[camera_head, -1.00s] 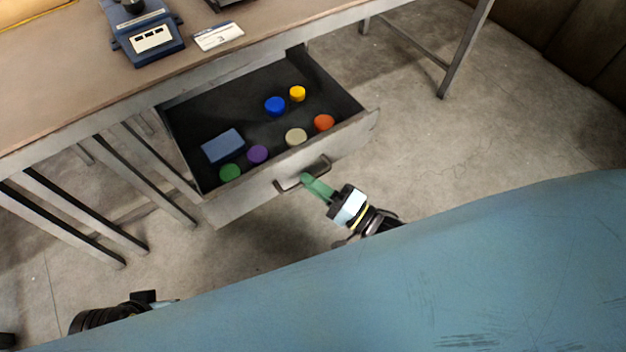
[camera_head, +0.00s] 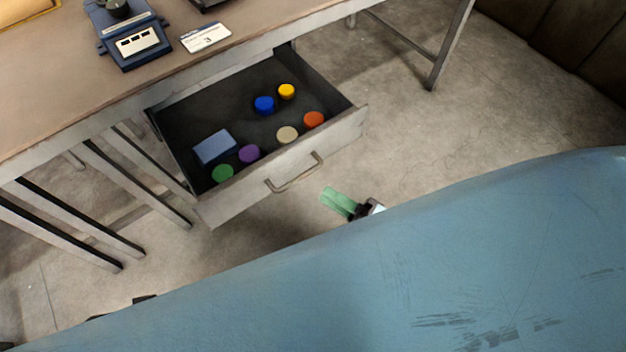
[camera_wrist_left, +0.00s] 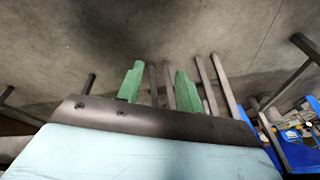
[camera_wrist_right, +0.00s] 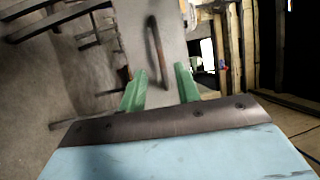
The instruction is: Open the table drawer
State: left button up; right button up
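The table drawer (camera_head: 285,170) is pulled out of the table, with its inside showing. Its bar handle (camera_head: 295,174) is on the front panel and is free of any gripper. My right gripper (camera_head: 331,198) is apart from the handle, to its lower right in the head view. In the right wrist view its green fingers (camera_wrist_right: 160,92) stand apart with nothing between them, and the handle (camera_wrist_right: 158,52) shows ahead of them. My left gripper shows in the left wrist view (camera_wrist_left: 158,84), open and empty. Only dark bits of the left arm show in the head view.
The drawer holds a blue box (camera_head: 214,147) and several coloured round pieces, such as an orange one (camera_head: 313,119). On the table top (camera_head: 60,90) are a blue device (camera_head: 128,35) and a white card (camera_head: 205,37). Bare floor (camera_head: 430,130) lies right of the drawer.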

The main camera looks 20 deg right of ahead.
jog(key=v, duration=0.6)
jog(key=shift+s+d, duration=0.1)
jog(key=shift+s, duration=0.1)
